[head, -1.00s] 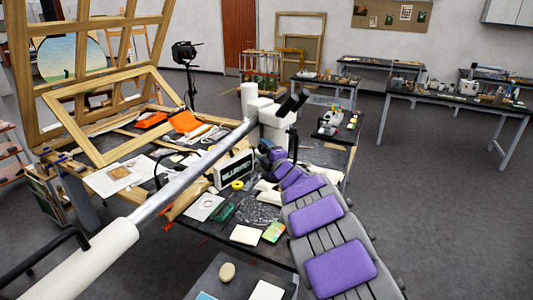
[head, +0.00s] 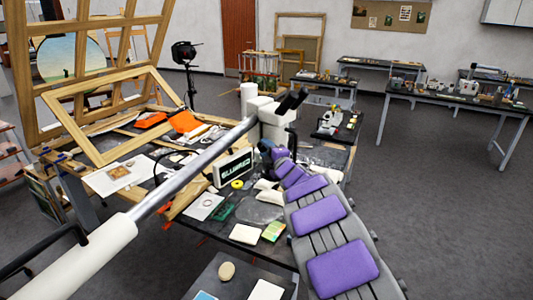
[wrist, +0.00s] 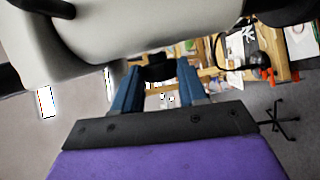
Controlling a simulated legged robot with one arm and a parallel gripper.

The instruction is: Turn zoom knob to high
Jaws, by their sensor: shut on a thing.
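The microscope head (head: 276,122) is white, with black eyepieces (head: 292,102), and hangs on a long boom over the cluttered bench. Its pale underside (wrist: 165,35) fills the top of the wrist view. The black zoom knob (wrist: 158,71) sticks out below it. My gripper (wrist: 160,78) has its two blue fingers on either side of the knob and is shut on it. In the head view my gripper (head: 268,152) is small beside the lower part of the microscope, and the knob is hidden there. A small display (head: 235,167) on the bench seems to read "BLURRED". The knob's setting cannot be read.
The silver boom (head: 195,165) crosses the bench diagonally, left of my purple-padded arm. Papers, cloths and a yellow tape roll (head: 237,184) lie on the bench. A wooden easel frame (head: 75,60) stands at the left. The floor at right is open.

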